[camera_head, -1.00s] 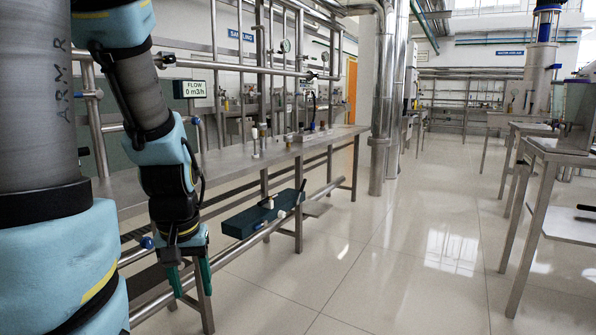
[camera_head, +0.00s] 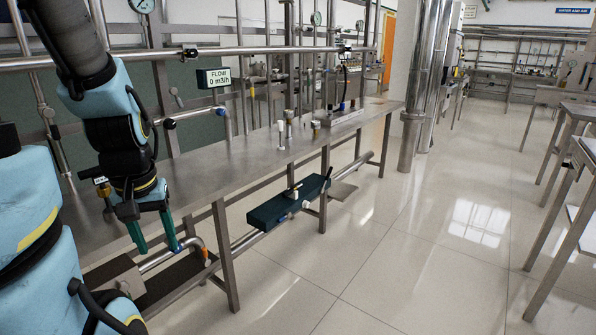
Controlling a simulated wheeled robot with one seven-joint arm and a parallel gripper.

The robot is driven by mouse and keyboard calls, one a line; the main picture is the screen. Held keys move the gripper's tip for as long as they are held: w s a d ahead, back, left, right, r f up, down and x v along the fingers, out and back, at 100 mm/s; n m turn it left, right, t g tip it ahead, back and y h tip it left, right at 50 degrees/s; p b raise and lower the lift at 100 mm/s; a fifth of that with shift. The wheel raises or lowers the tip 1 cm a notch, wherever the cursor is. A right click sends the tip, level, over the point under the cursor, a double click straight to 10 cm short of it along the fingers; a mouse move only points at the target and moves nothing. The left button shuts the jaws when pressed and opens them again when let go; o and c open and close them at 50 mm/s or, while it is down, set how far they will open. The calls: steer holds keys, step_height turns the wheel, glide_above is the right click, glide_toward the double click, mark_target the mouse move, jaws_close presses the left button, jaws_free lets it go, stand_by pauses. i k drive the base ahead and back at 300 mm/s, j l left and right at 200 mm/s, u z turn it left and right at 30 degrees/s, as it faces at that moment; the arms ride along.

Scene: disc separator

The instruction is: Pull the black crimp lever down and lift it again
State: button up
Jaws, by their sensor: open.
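My gripper (camera_head: 158,243) is open and empty at the left, its two green fingers pointing down and apart. It hangs in front of the near part of the steel bench (camera_head: 160,188). A thin black upright lever (camera_head: 345,82) stands on a small bench-top device (camera_head: 345,114) towards the bench's far end, well to the right of my gripper and farther back. It looks like the crimp lever, but is too small to be sure. Nothing touches it.
Small metal and white fittings (camera_head: 288,128) stand on the bench. A dark green box (camera_head: 288,202) sits on the lower pipe below. A flow display (camera_head: 213,78) hangs above the bench. Open tiled floor (camera_head: 400,240) lies to the right, with tables (camera_head: 560,165) beyond.

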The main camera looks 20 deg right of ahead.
mark_target(322, 190)
steer(key=i+l+u, duration=0.2)
steer(key=l, duration=0.2)
steer(key=l+u, duration=0.2)
steer(key=l, duration=0.2)
steer(key=i+l+u, duration=0.15)
steer(key=l, duration=0.25)
steer(key=i+l+u, duration=0.1)
steer(key=l, duration=1.7)
steer(key=i+l+u, duration=0.15)
steer(key=l, duration=1.7)
